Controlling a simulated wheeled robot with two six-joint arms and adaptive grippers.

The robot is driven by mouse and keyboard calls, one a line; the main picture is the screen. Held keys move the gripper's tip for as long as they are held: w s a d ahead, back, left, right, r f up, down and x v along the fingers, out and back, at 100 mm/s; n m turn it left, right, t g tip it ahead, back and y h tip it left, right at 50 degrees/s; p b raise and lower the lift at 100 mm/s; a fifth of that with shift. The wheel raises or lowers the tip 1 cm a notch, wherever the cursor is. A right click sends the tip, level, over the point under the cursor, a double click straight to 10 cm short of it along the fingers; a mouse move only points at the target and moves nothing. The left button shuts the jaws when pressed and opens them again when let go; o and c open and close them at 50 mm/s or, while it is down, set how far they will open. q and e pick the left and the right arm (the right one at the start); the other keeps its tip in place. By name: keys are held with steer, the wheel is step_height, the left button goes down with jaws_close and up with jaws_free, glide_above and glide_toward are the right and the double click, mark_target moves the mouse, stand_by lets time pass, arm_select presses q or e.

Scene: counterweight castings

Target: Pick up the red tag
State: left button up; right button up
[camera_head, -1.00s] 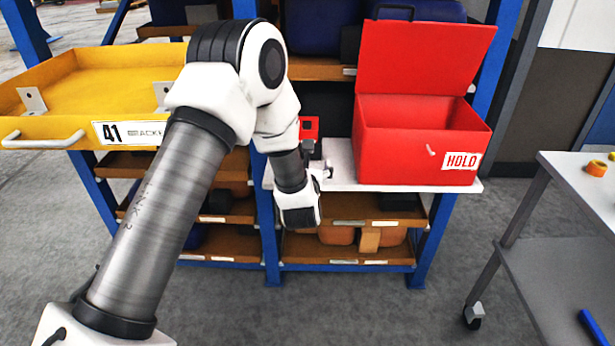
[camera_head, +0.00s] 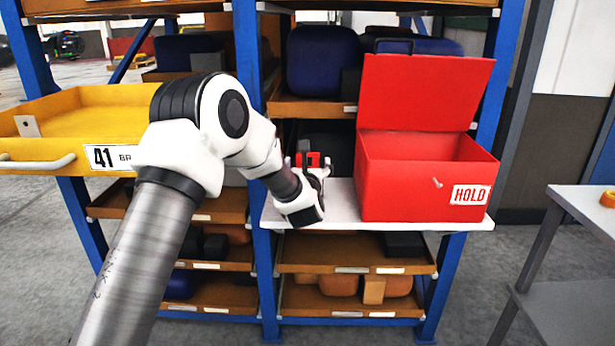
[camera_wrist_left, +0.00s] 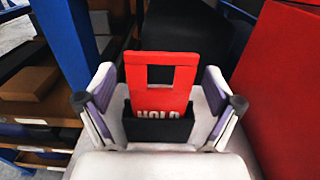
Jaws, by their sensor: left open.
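The red tag (camera_head: 314,159) stands upright on the white shelf, left of the red box. In the left wrist view the tag (camera_wrist_left: 161,72) has a square cut-out and white lettering partly hidden by the black holder (camera_wrist_left: 160,130) it sits in. My left gripper (camera_head: 312,178) is open at the tag. In the wrist view, my left gripper's two fingers (camera_wrist_left: 160,105) stand on either side of the tag and holder, with gaps between. My right gripper is not in view.
The open red box (camera_head: 410,190) marked HOLD stands close on the right, lid raised. The white shelf (camera_head: 345,208) is under it. A blue post (camera_head: 262,240) and yellow tray (camera_head: 85,118) are at the left. A grey table (camera_head: 590,210) is at the far right.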

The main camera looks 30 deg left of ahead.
arm_select(q)
steer(key=c, duration=1.1)
step_height(320, 180, up, 10)
steer(key=shift+r+p, duration=0.1)
steer(key=shift+p, duration=0.35)
